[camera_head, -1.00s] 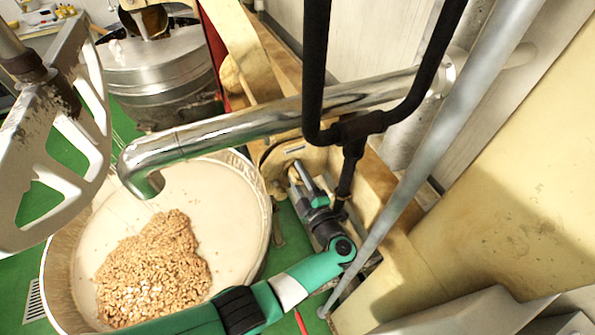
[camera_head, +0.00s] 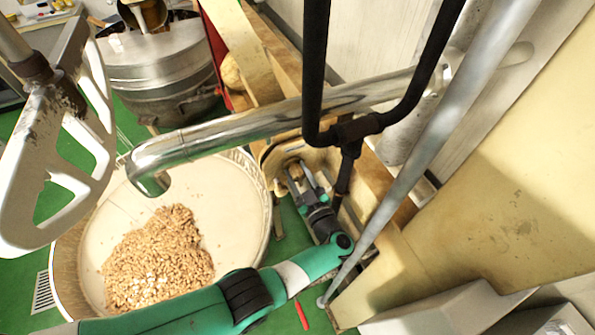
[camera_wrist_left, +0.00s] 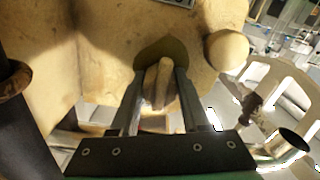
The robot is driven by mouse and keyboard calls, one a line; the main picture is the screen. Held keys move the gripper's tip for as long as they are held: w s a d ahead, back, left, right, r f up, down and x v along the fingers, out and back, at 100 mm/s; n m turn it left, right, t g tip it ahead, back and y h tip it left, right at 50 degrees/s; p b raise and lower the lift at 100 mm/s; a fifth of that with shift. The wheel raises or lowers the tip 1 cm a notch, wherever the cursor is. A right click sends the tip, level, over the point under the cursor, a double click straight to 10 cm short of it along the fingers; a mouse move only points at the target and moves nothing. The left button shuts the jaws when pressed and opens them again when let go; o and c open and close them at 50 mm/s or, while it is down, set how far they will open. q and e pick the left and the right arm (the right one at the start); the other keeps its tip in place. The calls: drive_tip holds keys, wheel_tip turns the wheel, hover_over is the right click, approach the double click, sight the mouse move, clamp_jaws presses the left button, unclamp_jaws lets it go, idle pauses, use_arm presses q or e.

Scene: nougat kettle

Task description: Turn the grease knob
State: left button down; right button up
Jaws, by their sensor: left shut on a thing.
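The grease knob (camera_wrist_left: 159,84) is a small, worn, tan bar standing out from a dark olive round base on the cream machine housing. In the left wrist view it sits between the two fingers. My left gripper (camera_wrist_left: 160,78) is shut on it, one finger on each side. In the head view my left gripper (camera_head: 303,173) reaches up to the housing beside the kettle, and the knob (camera_head: 295,171) is small and partly hidden by the fingers. My right gripper is not in view.
A black forked handle (camera_head: 316,75) and a grey pole (camera_head: 420,160) stand close on the right. A white paddle (camera_head: 88,150) is at far left.

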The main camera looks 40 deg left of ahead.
use_arm(q)
drive_tip(key=shift+m, duration=0.3)
drive_tip(key=shift+c, duration=1.9)
unclamp_jaws()
drive_tip(key=v, duration=1.1)
drive_tip(key=shift+d+b, duration=0.3)
drive_tip(key=shift+s, duration=0.15)
